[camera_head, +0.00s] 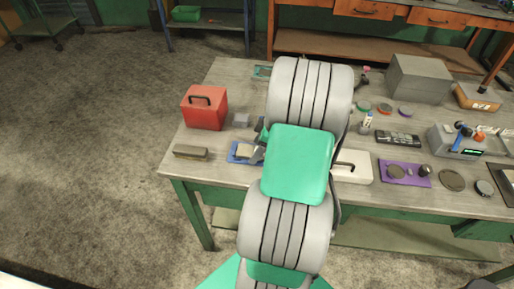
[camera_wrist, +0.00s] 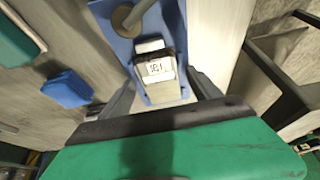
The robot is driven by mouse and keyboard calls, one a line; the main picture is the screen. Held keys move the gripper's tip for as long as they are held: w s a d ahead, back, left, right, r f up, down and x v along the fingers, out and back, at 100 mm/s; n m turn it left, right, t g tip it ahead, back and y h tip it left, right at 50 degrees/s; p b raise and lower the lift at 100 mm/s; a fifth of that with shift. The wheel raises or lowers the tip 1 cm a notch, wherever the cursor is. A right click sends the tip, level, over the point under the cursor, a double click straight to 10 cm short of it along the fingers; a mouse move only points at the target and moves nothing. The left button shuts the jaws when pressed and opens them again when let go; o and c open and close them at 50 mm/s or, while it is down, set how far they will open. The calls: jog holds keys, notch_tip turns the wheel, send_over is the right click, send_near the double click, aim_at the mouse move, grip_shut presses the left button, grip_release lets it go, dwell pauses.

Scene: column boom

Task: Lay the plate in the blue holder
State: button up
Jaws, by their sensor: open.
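The blue holder (camera_wrist: 173,20) lies on the bench in the wrist view, with a grey round post (camera_wrist: 126,18) at its upper end. A pale metal piece with a numbered white label (camera_wrist: 155,68), which looks like the plate, lies over its lower part; I cannot tell whether it is seated flat. My gripper (camera_wrist: 160,82) is open, with one dark finger on each side of this piece; contact is unclear. In the head view the blue holder (camera_head: 234,155) and the pale piece (camera_head: 246,151) show left of my arm, and my arm hides part of them.
A red box with a handle (camera_head: 205,108), a small grey block (camera_head: 241,120) and a brown bar (camera_head: 190,152) are on the bench's left. A white block with a dark handle (camera_head: 355,170) and a purple tray (camera_head: 414,181) are right of my arm. A grey box (camera_head: 420,77) stands behind.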

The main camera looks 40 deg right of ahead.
jog(key=v, duration=1.2)
jog(key=w+a+r+m+h, duration=0.1)
jog(key=w+a, duration=0.1)
jog(key=a, duration=0.6)
jog(key=w+a+r+m, duration=0.2)
jog(key=w+a, duration=0.1)
jog(key=a, duration=0.5)
jog(key=s+a+f+m+h, duration=0.1)
jog(key=s+a+m, duration=0.3)
jog(key=a, duration=1)
jog(key=s+b, duration=0.1)
jog(key=s, duration=0.1)
jog(key=shift+s+a+h, duration=0.3)
jog(key=shift+s+h, duration=0.1)
